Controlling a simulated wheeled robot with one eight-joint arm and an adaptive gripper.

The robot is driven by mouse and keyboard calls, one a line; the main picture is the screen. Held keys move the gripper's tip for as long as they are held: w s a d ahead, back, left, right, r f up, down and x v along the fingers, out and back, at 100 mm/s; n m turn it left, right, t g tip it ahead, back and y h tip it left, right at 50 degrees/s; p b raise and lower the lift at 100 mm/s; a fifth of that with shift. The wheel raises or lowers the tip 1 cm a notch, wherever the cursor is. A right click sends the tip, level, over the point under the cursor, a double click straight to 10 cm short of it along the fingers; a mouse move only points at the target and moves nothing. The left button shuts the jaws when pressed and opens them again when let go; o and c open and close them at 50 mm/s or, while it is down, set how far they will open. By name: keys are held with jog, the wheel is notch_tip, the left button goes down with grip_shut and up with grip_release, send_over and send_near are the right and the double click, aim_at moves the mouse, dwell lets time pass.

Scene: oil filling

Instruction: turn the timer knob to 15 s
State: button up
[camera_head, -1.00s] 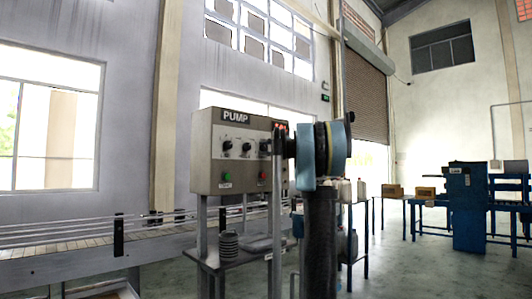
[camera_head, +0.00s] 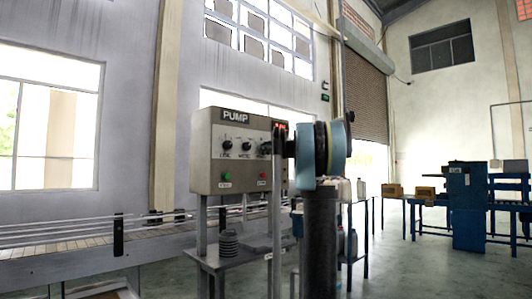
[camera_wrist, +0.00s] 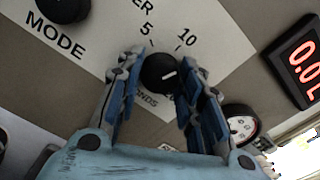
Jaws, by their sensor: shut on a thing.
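The timer knob (camera_wrist: 163,73) is a black round knob on the pump's control panel, seen close in the wrist view. Its white pointer line aims right and slightly up, past the "10" mark (camera_wrist: 186,38). A "5" mark (camera_wrist: 147,30) stands at its upper left. My gripper (camera_wrist: 165,80) is shut on the knob, one blue-padded finger on each side. Any label beyond "10" is hidden behind the right finger. In the head view my gripper (camera_head: 272,147) reaches the right side of the grey pump box (camera_head: 208,150), and my wrist hides the timer knob.
The mode knob (camera_wrist: 64,6) sits at the upper left in the wrist view. A red digital display (camera_wrist: 304,60) reads about 0.0L at the right, with a round gauge (camera_wrist: 241,128) below it. Green (camera_head: 225,177) and red (camera_head: 262,176) buttons are lower on the box.

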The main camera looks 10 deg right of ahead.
jog(key=shift+m, duration=3.9)
jog(key=o, duration=1.1)
jog(key=shift+c, duration=0.2)
jog(key=shift+d, duration=0.1)
jog(key=v, duration=1.1)
jog(key=shift+s+d, duration=0.2)
jog(key=shift+s, duration=0.1)
jog(key=shift+f, duration=0.2)
